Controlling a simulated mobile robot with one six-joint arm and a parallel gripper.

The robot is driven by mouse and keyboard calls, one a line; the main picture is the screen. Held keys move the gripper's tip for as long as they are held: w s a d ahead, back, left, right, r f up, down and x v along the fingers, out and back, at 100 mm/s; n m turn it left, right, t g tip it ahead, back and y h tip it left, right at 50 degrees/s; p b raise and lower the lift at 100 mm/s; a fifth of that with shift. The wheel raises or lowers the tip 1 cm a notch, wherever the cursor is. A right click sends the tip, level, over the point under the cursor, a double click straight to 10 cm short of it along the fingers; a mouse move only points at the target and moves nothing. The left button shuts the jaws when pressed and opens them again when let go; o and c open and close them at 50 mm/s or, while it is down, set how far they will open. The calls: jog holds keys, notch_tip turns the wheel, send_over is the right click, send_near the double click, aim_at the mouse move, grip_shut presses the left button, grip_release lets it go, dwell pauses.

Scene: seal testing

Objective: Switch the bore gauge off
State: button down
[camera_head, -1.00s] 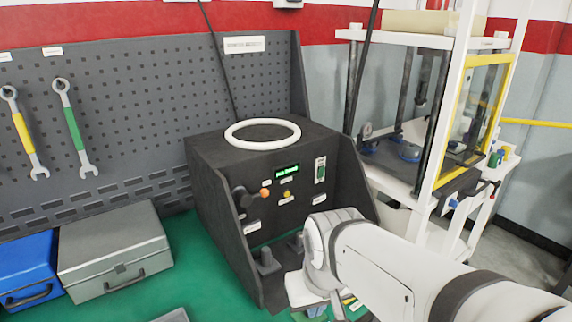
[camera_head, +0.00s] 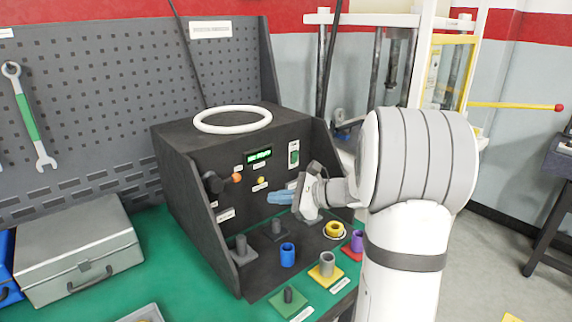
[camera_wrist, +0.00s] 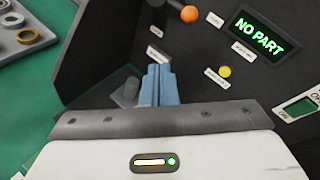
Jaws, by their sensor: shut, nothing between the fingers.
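The bore gauge (camera_head: 190,142) is a black box with a lit green display (camera_head: 259,156), which reads NO PART in the wrist view (camera_wrist: 260,32). A white-framed switch with a green rocker (camera_head: 293,155) sits right of the display. It also shows at the right edge of the wrist view (camera_wrist: 300,108), with partly readable lettering; its position is unclear. My gripper (camera_head: 270,198) has light blue fingers, shut and empty, in front of the panel below the yellow button (camera_head: 261,180). In the wrist view the fingertips (camera_wrist: 158,68) are left of the switch and apart from it.
An orange-tipped lever (camera_head: 236,178) sticks out at the panel's left. A grey case (camera_head: 80,250) lies left. A white ring (camera_head: 233,119) rests on top.

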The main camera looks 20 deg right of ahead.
aim_at(297, 154)
jog(key=w+d+f+m+t+h, duration=0.1)
jog(key=w+d+m+t+h, duration=0.1)
jog(key=d, duration=0.8)
jog(key=w+d+f+m+t+h+b, duration=0.1)
jog(key=w+d+m+t+h, duration=0.1)
jog(key=w+d+m+t, duration=0.3)
jog(key=d+m+t, duration=0.1)
jog(key=d+m, duration=0.2)
jog(key=d, duration=0.2)
jog(key=shift+f+m+t+b, duration=0.3)
jog(key=shift+m+t, duration=0.1)
jog(key=p+x, duration=0.1)
jog(key=x, duration=1.3)
jog(key=shift+d, duration=0.1)
